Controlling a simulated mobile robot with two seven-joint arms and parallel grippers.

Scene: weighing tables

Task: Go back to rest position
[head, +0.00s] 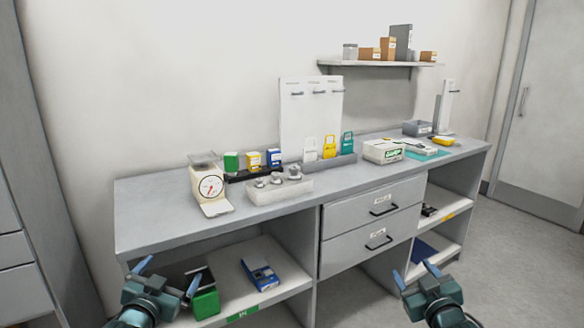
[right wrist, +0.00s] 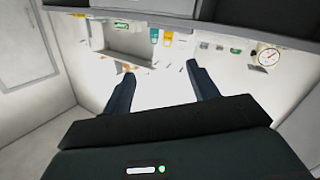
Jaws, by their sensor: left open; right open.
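My left gripper (head: 168,278) is at the lower left of the head view, in front of the bench's lower shelf. Its two blue fingers are spread and nothing is between them. My right gripper (head: 416,274) is at the lower right of the head view, in front of the bench's right half, with its fingers apart and empty. In the right wrist view its two dark fingers (right wrist: 160,84) are wide apart, with only a bright blurred background between them. Both grippers appear clear of the bench.
The grey bench (head: 150,215) holds a dial scale (head: 210,186), a tray of weights (head: 262,192) and a white-green box (head: 382,151). Below are two drawers (head: 372,222) and a shelf with a green box (head: 206,302) and a blue device (head: 260,273). Open floor lies at right.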

